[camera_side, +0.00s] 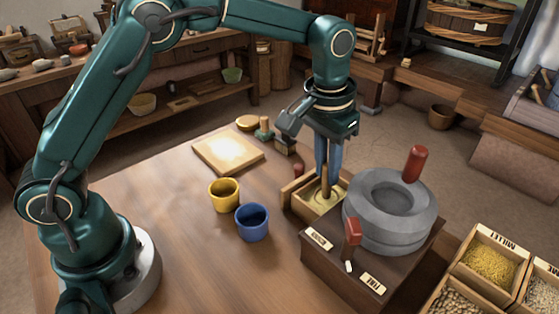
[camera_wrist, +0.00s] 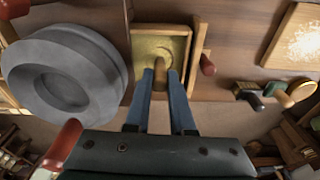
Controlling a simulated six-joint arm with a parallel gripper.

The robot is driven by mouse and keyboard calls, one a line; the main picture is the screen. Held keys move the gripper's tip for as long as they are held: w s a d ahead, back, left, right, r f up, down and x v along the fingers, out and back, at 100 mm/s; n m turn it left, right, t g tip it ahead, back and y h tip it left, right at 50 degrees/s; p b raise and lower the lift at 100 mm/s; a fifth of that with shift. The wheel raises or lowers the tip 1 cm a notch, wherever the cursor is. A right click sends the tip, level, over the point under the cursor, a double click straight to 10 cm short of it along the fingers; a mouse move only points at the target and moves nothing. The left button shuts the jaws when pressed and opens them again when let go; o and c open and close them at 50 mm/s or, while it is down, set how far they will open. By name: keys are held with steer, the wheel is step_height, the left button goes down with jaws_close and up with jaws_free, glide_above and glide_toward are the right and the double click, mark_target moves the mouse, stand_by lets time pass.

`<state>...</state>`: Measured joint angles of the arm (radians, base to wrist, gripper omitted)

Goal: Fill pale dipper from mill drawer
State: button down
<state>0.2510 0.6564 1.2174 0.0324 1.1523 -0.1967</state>
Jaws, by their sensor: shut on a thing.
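My gripper (camera_side: 328,178) points straight down over the open mill drawer (camera_side: 297,208) and is shut on an upright brown wooden handle, seemingly the dipper's (camera_side: 326,188). In the wrist view my blue fingers (camera_wrist: 161,74) flank this handle (camera_wrist: 160,72), which reaches down to the yellowish meal (camera_wrist: 150,47) in the drawer (camera_wrist: 188,45). The dipper's bowl is not visible, so I cannot tell its colour or how full it is. The mill's round grey stone (camera_side: 390,235) sits right of the drawer in the side view.
A yellow cup (camera_side: 223,195) and a blue cup (camera_side: 252,223) stand left of the drawer. A floured board (camera_side: 228,153) lies behind them. The mill's red handle (camera_side: 414,164) sticks up beside my gripper. Grain boxes (camera_side: 490,262) stand at the right. The table's left part is clear.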

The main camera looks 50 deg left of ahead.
steer(key=shift+r, duration=3.25)
